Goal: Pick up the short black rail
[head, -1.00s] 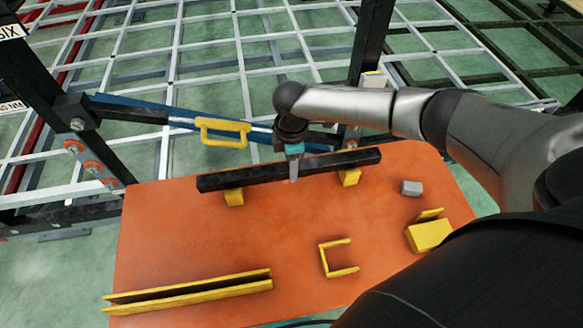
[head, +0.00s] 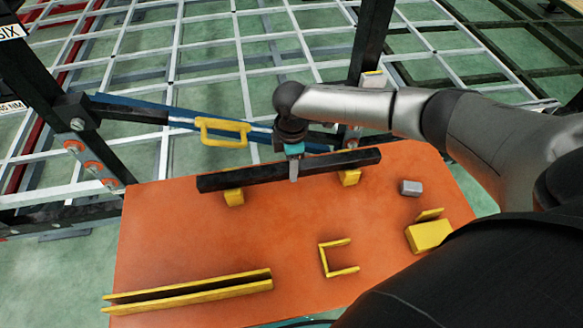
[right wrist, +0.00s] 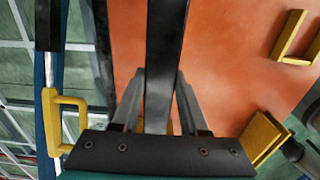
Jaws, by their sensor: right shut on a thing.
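The short black rail (head: 240,179) lies across two small yellow blocks, the left one (head: 234,197) and the right one (head: 350,177), near the back edge of the orange table. My right gripper (head: 293,170) points down at the rail's middle, with its fingers on either side of it. In the right wrist view, the rail (right wrist: 166,50) runs between the two fingers of the gripper (right wrist: 160,105), which is shut on it. Whether the rail has any gap above the blocks I cannot tell. My left gripper is not in view.
The orange table (head: 200,245) also bears a long yellow channel (head: 190,291), a yellow U-shaped bracket (head: 325,262), a yellow block (head: 429,236) and a small grey block (head: 411,188). A bar with a yellow handle (head: 222,142) and a dark post (head: 370,45) stand behind.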

